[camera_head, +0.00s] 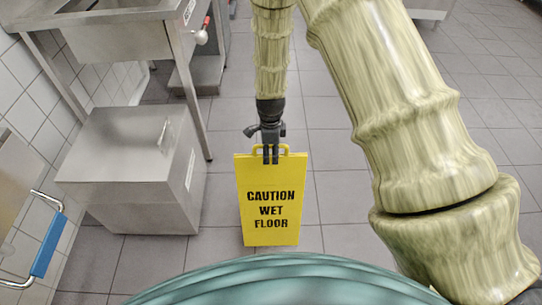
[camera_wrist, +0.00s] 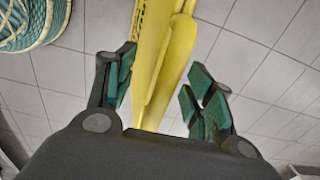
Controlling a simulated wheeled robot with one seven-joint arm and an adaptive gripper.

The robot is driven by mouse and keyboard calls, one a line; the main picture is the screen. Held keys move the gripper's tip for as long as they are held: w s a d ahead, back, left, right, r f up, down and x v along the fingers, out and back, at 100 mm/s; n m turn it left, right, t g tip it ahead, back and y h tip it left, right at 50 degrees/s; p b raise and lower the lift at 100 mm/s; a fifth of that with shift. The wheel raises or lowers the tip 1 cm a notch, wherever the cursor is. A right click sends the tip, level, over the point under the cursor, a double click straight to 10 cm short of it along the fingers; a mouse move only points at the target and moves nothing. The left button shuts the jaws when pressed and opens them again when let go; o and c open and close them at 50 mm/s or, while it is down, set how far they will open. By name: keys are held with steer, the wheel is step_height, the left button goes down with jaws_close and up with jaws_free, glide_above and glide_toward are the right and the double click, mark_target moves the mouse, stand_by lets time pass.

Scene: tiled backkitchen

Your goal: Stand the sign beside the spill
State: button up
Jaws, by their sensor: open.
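The yellow sign (camera_head: 270,232) stands upright on the tiled floor in the head view, reading "CAUTION WET FLOOR", with a handle loop at its top. My gripper (camera_head: 270,157) is at the sign's top edge, pointing down over the handle. In the wrist view the yellow sign (camera_wrist: 165,60) runs up between the fingers. My gripper (camera_wrist: 158,95) is open there, with green pads either side of the sign. A gap shows on the right side; on the left the finger is close to the sign, and contact cannot be told. No spill is visible in either view.
A steel box (camera_head: 130,165) stands left of the sign, under a steel sink (camera_head: 125,35) with legs. A cart handle with a blue grip (camera_head: 48,245) is at the lower left. Tiled floor (camera_head: 335,195) right of the sign is clear.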

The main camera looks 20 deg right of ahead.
step_height(320, 180, up, 8)
steer(key=shift+r+p, duration=0.15)
steer(key=shift+p, duration=0.2)
